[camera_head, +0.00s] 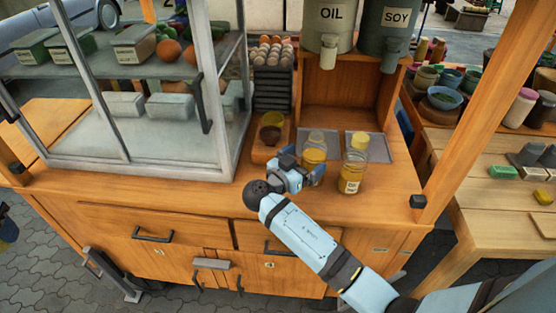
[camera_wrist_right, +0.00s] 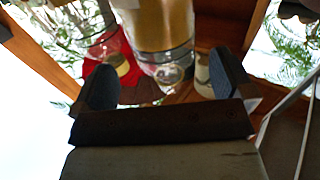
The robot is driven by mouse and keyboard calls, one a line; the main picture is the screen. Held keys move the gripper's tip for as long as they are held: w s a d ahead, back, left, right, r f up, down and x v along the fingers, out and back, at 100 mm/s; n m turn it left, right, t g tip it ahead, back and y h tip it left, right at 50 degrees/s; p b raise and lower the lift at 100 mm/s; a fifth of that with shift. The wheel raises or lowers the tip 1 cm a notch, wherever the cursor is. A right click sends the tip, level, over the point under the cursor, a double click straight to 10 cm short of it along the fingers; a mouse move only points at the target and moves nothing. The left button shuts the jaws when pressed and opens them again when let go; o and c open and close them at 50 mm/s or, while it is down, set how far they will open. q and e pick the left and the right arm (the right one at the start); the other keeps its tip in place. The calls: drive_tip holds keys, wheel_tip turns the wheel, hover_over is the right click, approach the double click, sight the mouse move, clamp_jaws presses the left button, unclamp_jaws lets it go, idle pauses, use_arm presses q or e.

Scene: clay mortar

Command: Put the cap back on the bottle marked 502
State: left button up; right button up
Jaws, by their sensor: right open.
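Two clear bottles with yellow liquid stand on the wooden counter in the head view. The right bottle (camera_head: 353,168) is upright with a pale label whose print is too small to read; its top is yellowish. The left bottle (camera_head: 314,148) is partly hidden behind my right gripper (camera_head: 303,165). That gripper is open, low over the counter in front of the left bottle; I cannot tell whether it touches it. In the right wrist view its two fingers (camera_wrist_right: 165,82) stand apart with no clear object gripped. I cannot make out a separate loose cap. My left gripper is not in view.
A glass display case (camera_head: 140,95) stands left. A grey mat (camera_head: 376,147) lies behind the right bottle. Counter space right of it is clear.

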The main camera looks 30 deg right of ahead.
sight(315, 151)
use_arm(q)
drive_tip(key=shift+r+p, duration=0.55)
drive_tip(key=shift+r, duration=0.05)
use_arm(e)
drive_tip(key=x, duration=0.4)
drive_tip(key=shift+w+d, duration=0.2)
drive_tip(key=shift+w, duration=0.05)
drive_tip(key=shift+w+d, duration=0.1)
drive_tip(key=shift+d, duration=0.2)
drive_tip(key=shift+a, duration=0.1)
drive_tip(key=c, duration=1.3)
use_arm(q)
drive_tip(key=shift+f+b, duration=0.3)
use_arm(e)
wheel_tip(315, 151, up, 20)
drive_tip(key=shift+r, duration=0.1)
